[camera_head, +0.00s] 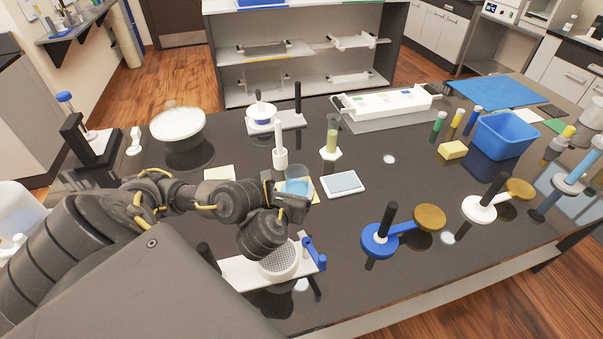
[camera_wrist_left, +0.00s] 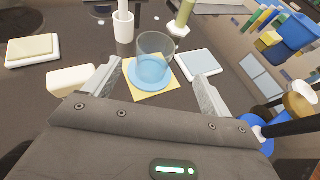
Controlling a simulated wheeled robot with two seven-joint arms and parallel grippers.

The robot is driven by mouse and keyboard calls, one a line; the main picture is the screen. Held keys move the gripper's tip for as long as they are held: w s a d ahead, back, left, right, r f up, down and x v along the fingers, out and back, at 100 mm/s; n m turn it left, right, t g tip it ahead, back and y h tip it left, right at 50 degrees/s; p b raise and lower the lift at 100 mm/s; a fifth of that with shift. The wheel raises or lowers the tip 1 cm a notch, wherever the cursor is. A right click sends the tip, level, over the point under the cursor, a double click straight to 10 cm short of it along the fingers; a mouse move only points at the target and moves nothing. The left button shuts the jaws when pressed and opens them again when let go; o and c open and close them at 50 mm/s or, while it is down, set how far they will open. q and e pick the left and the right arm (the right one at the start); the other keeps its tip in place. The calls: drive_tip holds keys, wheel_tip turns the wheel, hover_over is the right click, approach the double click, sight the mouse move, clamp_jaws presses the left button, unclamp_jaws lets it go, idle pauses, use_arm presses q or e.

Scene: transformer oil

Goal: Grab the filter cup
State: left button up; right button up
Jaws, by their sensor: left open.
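A white mesh cup (camera_head: 278,262), which looks like the filter cup, sits in a white stand with a blue upright (camera_head: 313,254) at the front of the bench. Its upper part is partly hidden by my left arm. My left gripper (camera_head: 294,204) is above the bench, behind this cup. In the left wrist view the open, empty jaws (camera_wrist_left: 158,74) face a clear beaker with a blue bottom (camera_wrist_left: 153,68) on a yellow square (camera_wrist_left: 165,92). The beaker (camera_head: 297,186) also shows just past the gripper in the head view. My right gripper is out of view.
A white pad (camera_head: 342,184) and a green-filled cylinder (camera_head: 332,138) stand right of the beaker. A white holder with a rod (camera_head: 279,155) is behind it. A blue stand (camera_head: 380,240) is at front right, a blue bin (camera_head: 505,135) farther right. Bench between them is clear.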

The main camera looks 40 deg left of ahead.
sight(294, 182)
use_arm(q)
drive_tip(key=b+x, duration=0.1)
drive_tip(key=x, duration=0.4)
drive_tip(key=shift+s+a+b, duration=0.1)
drive_tip(key=shift+a+b, duration=0.05)
drive_tip(key=shift+b, duration=0.25)
drive_tip(key=shift+w+a, duration=0.1)
drive_tip(key=shift+w, duration=0.15)
drive_tip(key=b+x, duration=0.1)
drive_tip(key=x, duration=0.1)
drive_tip(key=b+x, duration=0.1)
drive_tip(key=x, duration=0.2)
drive_tip(key=shift+s+a+f+b, duration=0.1)
drive_tip(key=shift+a+f+b, duration=0.05)
drive_tip(key=shift+a+b, duration=0.2)
drive_tip(key=shift+s, duration=0.1)
drive_tip(key=shift+c, duration=0.4)
drive_tip(key=c, duration=1.3)
